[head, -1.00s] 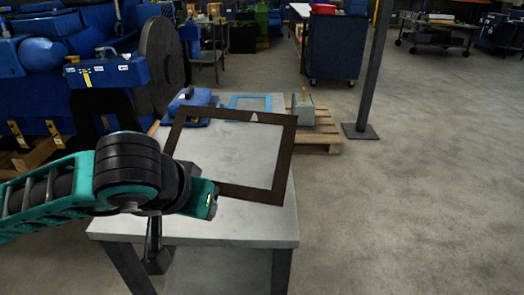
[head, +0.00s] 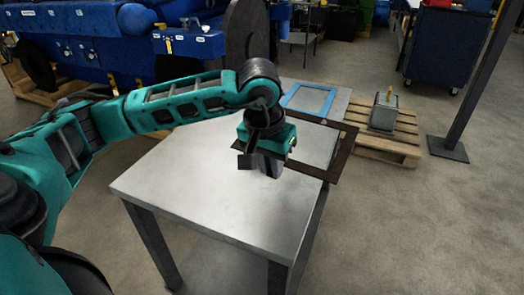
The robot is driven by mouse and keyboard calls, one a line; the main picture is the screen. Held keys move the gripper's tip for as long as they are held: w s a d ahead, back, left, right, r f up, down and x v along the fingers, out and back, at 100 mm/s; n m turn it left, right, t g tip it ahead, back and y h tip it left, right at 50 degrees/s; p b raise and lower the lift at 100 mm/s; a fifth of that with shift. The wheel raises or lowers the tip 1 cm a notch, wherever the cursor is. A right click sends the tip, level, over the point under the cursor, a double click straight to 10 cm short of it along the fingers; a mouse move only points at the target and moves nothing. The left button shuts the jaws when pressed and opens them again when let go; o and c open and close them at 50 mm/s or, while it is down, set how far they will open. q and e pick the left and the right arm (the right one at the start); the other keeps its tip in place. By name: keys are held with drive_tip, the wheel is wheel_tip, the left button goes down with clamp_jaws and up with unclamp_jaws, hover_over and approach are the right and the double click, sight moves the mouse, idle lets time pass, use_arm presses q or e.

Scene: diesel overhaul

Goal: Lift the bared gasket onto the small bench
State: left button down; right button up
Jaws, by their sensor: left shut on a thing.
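The gasket (head: 344,152) is a thin dark brown rectangular frame with an open middle. My left gripper (head: 262,165) is shut on its near left part, partly hiding it. The gasket appears roughly level over the right half of the small bench (head: 195,185), a grey-topped table with dark legs. Its right side reaches past the bench's right edge. I cannot tell whether it touches the top. My right gripper is not in view.
A blue frame (head: 308,99) lies on the bench's far end. A pallet (head: 400,143) with a grey block (head: 384,112) stands to the right, near a dark post (head: 475,85). Blue machinery (head: 90,45) fills the back left. The bench's near half is clear.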

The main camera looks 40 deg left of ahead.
sight(258, 185)
use_arm(q)
drive_tip(key=a+g, duration=0.1)
drive_tip(key=w+a+f+b, duration=0.1)
drive_tip(key=a, duration=0.1)
drive_tip(key=w+a+n+g, duration=0.1)
drive_tip(key=a, duration=0.1)
drive_tip(key=shift+f+g, duration=0.15)
drive_tip(key=shift+g, duration=0.15)
wheel_tip(258, 185, down, 5)
drive_tip(key=b, duration=0.3)
drive_tip(key=shift+b, duration=0.35)
drive_tip(key=shift+f, duration=0.2)
drive_tip(key=c, duration=1.5)
unclamp_jaws()
drive_tip(key=o, duration=0.5)
drive_tip(key=shift+c, duration=0.2)
drive_tip(key=shift+o, duration=0.3)
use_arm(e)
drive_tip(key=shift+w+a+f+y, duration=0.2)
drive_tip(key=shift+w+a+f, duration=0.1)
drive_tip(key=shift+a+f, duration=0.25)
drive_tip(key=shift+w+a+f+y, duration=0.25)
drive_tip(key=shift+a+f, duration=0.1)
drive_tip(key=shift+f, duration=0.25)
